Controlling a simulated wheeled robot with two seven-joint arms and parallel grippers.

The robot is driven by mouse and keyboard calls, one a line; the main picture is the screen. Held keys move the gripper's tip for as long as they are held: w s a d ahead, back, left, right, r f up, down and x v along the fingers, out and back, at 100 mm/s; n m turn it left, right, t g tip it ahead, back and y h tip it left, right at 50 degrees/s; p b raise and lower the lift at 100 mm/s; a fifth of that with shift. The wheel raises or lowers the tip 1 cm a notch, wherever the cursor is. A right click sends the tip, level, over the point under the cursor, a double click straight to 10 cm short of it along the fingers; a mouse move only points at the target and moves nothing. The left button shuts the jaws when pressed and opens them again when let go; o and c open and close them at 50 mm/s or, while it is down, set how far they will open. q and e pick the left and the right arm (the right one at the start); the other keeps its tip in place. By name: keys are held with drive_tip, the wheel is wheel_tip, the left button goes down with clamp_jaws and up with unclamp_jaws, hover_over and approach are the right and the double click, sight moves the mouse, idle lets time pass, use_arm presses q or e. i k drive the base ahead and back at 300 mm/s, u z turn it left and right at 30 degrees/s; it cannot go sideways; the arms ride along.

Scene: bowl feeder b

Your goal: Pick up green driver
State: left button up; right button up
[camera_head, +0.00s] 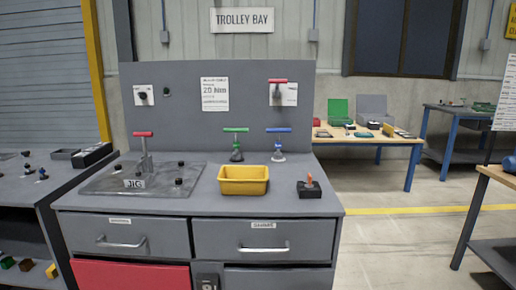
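The green driver (236,131) has a flat green T-shaped handle and a dark lower part. It stands upright on the grey workbench (205,203), behind the yellow bin and in front of the back panel. A similar blue-handled driver (278,131) stands just to its right. A red-handled driver (143,135) stands upright at the jig plate on the left. Another red-handled one (278,82) is at the back panel, higher up. Neither of my grippers is in view.
The yellow bin (243,181) sits in front of the green driver. The jig plate (110,181) with several dark knobs lies to the left. A small dark block with an orange top (310,188) sits at the right. The bench's front strip is clear.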

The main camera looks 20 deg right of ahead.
sight(236, 156)
drive_tip(key=z, duration=2.25)
drive_tip(key=i, duration=3.6)
drive_tip(key=u, duration=2.7)
